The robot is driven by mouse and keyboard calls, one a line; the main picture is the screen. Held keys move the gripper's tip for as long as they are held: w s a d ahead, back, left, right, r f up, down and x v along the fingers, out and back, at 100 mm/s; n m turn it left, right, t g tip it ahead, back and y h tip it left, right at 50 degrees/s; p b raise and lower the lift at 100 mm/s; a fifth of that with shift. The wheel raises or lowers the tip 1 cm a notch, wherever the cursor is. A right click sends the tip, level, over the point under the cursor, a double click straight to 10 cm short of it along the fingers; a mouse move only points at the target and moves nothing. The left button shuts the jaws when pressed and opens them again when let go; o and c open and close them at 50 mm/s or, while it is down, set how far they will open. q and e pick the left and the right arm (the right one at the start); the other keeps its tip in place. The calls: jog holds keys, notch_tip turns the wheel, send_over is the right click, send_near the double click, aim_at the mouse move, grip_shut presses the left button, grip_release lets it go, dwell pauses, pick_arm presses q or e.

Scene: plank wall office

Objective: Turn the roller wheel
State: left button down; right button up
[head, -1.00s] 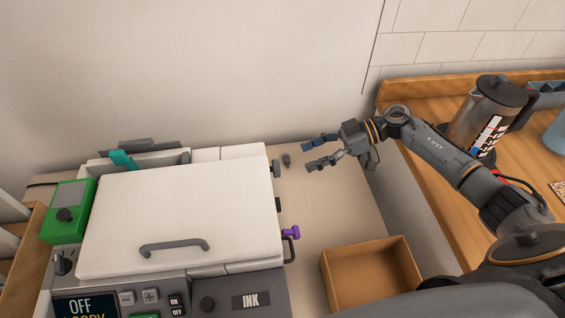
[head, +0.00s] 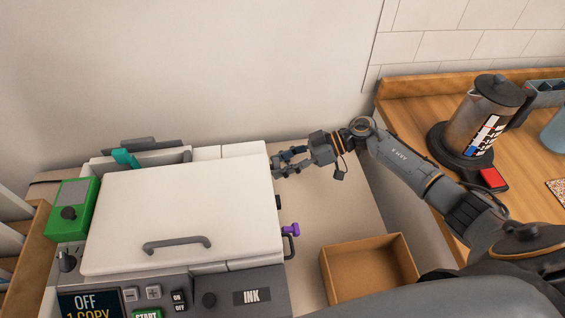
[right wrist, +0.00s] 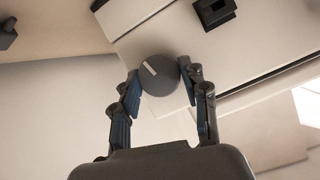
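The roller wheel (right wrist: 160,76) is a round dark grey knob with a white mark on its face, on the side of the white copier (head: 185,210). It fills the right wrist view between my fingers; the mark is tilted. My right gripper (head: 276,167) is at the copier's far right side in the head view, its fingers hiding most of the wheel. In the right wrist view my right gripper (right wrist: 162,72) has one finger against each side of the wheel and looks closed on it. My left gripper is in no view.
A purple knob (head: 290,229) and a dark crank handle stick out lower on the copier's right side. An open cardboard box (head: 368,268) stands at the front right.

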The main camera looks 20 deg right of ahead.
jog(key=c, duration=0.4)
jog(key=shift+s+n+t+p, duration=0.1)
jog(key=shift+n+t+p, duration=1.3)
jog(key=shift+n, duration=1)
